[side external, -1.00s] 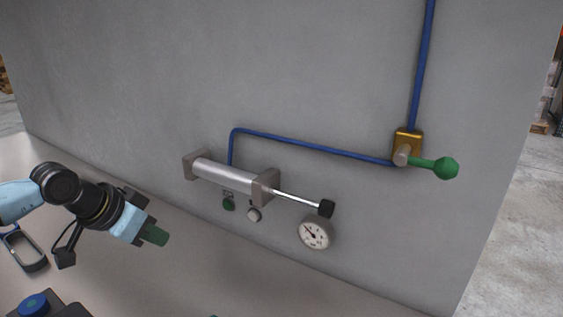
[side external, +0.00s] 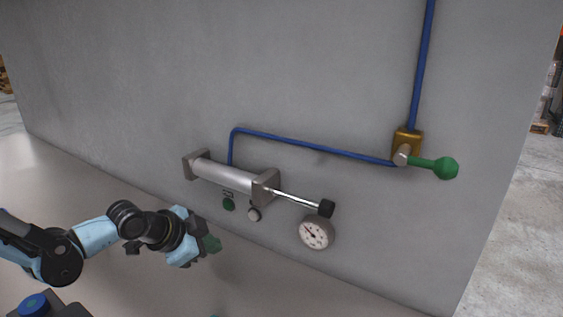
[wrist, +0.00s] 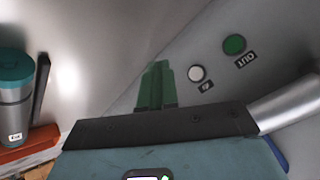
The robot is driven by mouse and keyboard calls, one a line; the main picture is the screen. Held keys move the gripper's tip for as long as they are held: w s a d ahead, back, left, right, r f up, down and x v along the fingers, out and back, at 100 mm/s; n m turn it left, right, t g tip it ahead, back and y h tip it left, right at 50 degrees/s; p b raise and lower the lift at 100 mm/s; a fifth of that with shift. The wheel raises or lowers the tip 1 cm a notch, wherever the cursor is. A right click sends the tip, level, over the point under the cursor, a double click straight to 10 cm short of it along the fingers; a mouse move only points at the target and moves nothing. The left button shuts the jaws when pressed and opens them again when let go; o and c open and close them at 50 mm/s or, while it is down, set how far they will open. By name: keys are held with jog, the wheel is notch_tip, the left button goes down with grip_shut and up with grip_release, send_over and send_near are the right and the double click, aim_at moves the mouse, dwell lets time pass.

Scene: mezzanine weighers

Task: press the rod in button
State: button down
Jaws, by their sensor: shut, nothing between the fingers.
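Two round buttons are on the grey wall below the metal cylinder (side external: 222,177). The white button (side external: 254,214) also shows in the wrist view (wrist: 196,73), beside a small label that seems to read IN. The green button (side external: 229,204) shows in the wrist view (wrist: 234,44) beside a label that looks like OUT. The cylinder's thin rod (side external: 294,197) is extended, with a black block (side external: 326,208) at its end. My gripper (side external: 212,243) is shut and empty, below and left of the buttons and apart from them. Its green fingertips show in the wrist view (wrist: 155,85).
A dial gauge (side external: 316,232) is right of the buttons. A brass valve (side external: 407,143) with a green handle (side external: 445,167) joins blue pipes (side external: 310,146). A blue knob (side external: 33,305) is at lower left. A teal-lidded canister (wrist: 15,100) stands at left in the wrist view.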

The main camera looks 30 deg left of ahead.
aim_at(253, 216)
jog(key=shift+w+d+f+m, duration=0.1)
jog(key=shift+d+f+m, duration=0.05)
jog(key=shift+f+m, duration=0.15)
jog(key=shift+w, duration=0.1)
jog(key=shift+w, duration=4.3)
jog(key=shift+w, duration=0.1)
jog(key=shift+w, duration=0.35)
